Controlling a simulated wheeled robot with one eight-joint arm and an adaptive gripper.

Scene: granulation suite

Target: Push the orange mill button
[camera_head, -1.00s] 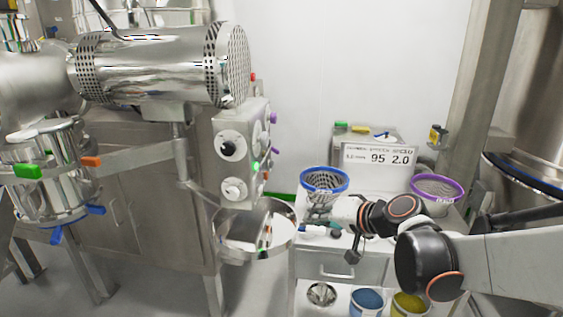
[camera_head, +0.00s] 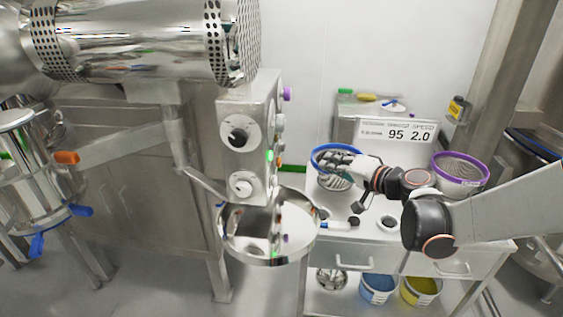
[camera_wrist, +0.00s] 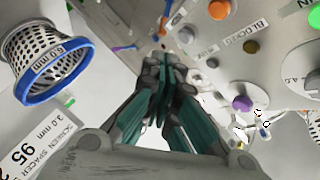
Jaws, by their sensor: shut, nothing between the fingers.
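An orange button (camera_wrist: 219,9) is at the top of the wrist view, on a grey control panel (camera_wrist: 285,55). My gripper (camera_wrist: 161,58) is shut and empty, its teal fingers together, to the lower left of the button in that picture. I cannot tell the exact gap, but they look apart. My gripper (camera_head: 325,160) is to the right of the box, in front of a blue-rimmed screen basket.
The panel also carries a purple button (camera_wrist: 242,103), an olive button (camera_wrist: 250,46) and a dial (camera_wrist: 315,82). The blue-rimmed basket (camera_wrist: 24,93) is left of my fingers. A steel bowl (camera_head: 232,250) hangs below the box. A purple-rimmed screen (camera_head: 460,168) stands on the cart.

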